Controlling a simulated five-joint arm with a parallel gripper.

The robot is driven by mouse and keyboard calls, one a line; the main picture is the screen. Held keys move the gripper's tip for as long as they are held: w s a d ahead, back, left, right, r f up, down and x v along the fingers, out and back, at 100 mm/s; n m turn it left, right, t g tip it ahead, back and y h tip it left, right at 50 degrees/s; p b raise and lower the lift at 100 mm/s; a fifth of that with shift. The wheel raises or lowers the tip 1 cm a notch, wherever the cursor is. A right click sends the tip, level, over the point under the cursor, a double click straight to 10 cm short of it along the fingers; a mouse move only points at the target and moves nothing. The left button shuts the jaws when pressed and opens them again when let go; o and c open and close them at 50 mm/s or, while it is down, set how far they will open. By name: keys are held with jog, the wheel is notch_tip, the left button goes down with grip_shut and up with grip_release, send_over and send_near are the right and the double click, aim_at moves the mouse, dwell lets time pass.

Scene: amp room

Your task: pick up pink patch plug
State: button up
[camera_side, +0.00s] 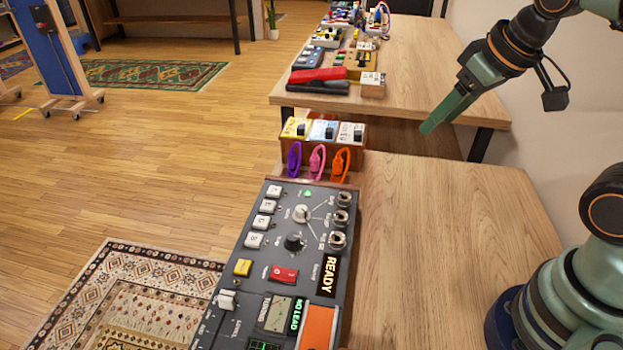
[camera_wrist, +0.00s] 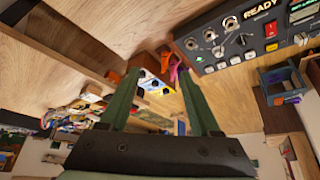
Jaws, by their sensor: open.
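The pink patch plug (camera_side: 317,161) stands in the side view between a purple plug (camera_side: 294,160) and an orange plug (camera_side: 341,163), at the far end of the grey console. In the wrist view a pink plug (camera_wrist: 174,68) shows small, near the tip of the right-hand finger. My gripper (camera_side: 430,127) is in the air above the wooden bench, to the right of the plugs and well apart from them. In the wrist view my gripper (camera_wrist: 158,74) has its two green fingers spread with nothing held between them.
The console (camera_side: 272,220) has knobs, jacks and a READY display. Small pedals (camera_side: 323,130) stand just behind the plugs. A farther table (camera_side: 420,60) holds more gear. The near bench top (camera_side: 440,215) is bare right of the console.

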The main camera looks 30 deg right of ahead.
jog(key=w+a+r+n+g, duration=0.1)
jog(key=w+r+n+g, duration=0.1)
jog(key=w+n, duration=0.35)
jog(key=n+g, duration=0.4)
jog(key=n, duration=0.8)
send_over(315, 155)
notch_tip(315, 155, down, 12)
jog(key=f, duration=0.6)
jog(key=shift+s+d+f, duration=0.1)
jog(key=shift+s+d, duration=0.15)
jog(key=shift+s, duration=0.1)
jog(key=shift+w+a+f, duration=0.1)
jog(key=shift+w+f, duration=0.1)
jog(key=shift+f, duration=1.2)
jog(key=shift+w+a+f, duration=0.1)
jog(key=shift+w+f, duration=0.1)
jog(key=shift+f, duration=1.15)
grip_shut()
